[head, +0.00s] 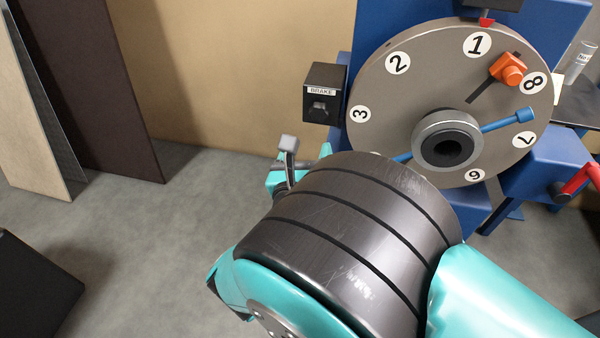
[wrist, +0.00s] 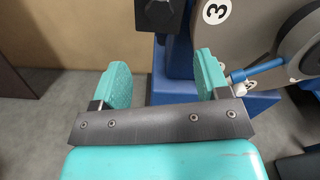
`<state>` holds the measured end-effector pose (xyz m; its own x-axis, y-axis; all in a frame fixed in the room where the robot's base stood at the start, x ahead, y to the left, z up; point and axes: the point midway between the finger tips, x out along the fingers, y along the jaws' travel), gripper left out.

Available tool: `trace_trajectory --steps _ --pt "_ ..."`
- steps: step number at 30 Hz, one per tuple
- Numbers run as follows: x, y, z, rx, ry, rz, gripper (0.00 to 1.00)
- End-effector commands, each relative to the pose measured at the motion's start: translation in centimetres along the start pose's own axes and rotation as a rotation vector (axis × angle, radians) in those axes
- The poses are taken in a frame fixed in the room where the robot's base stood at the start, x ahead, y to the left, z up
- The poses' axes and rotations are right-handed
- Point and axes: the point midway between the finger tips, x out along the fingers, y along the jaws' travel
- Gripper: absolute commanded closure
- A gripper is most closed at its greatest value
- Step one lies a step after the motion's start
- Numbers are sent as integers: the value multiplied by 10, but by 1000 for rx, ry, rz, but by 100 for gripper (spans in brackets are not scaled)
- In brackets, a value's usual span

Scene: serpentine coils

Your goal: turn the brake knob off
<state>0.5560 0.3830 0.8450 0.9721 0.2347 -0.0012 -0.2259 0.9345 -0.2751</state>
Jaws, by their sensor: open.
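The brake box (head: 340,85) is black, labelled BRAKE, and fixed to the left side of the blue machine frame. Its small dark brake knob (head: 319,108) is on the front face below the label; which way it is turned is too small to tell. In the wrist view a dark box-like part, likely the brake box (wrist: 157,14), shows at the top, beyond the fingers. My gripper (wrist: 164,76) is open, with two teal fingers apart and nothing between them. In the head view my arm mostly hides it; it sits below and left of the brake box, apart from it.
A large grey numbered disc (head: 400,125) with an orange clamp (head: 508,70) and blue rods is right of the brake box. A red handle (head: 579,182) is at far right. Panels (head: 85,75) lean against the left wall. The floor (head: 130,240) at left is mostly clear.

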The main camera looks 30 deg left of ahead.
Motion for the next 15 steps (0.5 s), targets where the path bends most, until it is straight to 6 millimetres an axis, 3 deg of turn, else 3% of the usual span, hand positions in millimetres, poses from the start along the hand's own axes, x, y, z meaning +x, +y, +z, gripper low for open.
trace_trajectory --steps 3,15 --pt "-27 3 -5 0 -2 2 31" --pt "-48 2 -4 1 -1 0 31"
